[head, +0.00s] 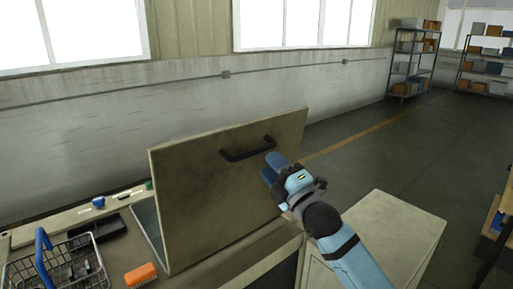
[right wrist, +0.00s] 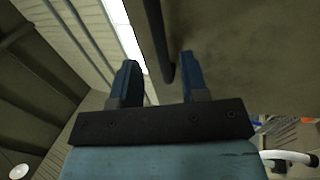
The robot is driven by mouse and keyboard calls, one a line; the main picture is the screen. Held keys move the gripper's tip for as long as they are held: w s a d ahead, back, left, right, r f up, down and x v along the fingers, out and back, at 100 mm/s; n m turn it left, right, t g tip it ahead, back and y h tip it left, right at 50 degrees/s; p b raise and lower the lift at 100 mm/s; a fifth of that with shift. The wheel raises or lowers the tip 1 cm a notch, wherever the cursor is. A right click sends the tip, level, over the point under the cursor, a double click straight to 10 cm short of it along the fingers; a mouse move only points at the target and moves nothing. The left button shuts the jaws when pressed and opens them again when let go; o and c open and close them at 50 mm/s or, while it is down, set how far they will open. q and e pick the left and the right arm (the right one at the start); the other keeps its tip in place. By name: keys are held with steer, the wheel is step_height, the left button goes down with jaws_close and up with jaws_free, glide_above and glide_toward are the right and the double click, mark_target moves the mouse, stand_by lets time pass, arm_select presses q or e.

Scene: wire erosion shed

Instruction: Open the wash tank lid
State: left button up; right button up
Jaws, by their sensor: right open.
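The wash tank lid (head: 220,185) is a large beige panel that stands raised, nearly upright, on the tank. Its black bar handle (head: 247,149) is on the face turned toward me, near the top edge. My right gripper (head: 271,169) is just right of the handle and close to the lid's face. In the right wrist view its two blue fingers (right wrist: 158,78) are apart. The dark handle (right wrist: 157,35) shows between them there, with the lid (right wrist: 235,50) to the right. I cannot tell whether a finger touches the handle. My left gripper is not in view.
A wire basket (head: 55,270) with a blue handle, an orange brush (head: 140,275) and a black tray (head: 98,229) are at the left. A beige cabinet (head: 395,225) stands right of the tank. Shelves (head: 413,60) stand far back; the floor between is clear.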

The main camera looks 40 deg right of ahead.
mark_target(258, 151)
steer(key=p+x, duration=0.1)
steer(key=x, duration=0.5)
steer(key=shift+c, duration=0.5)
jaws_close()
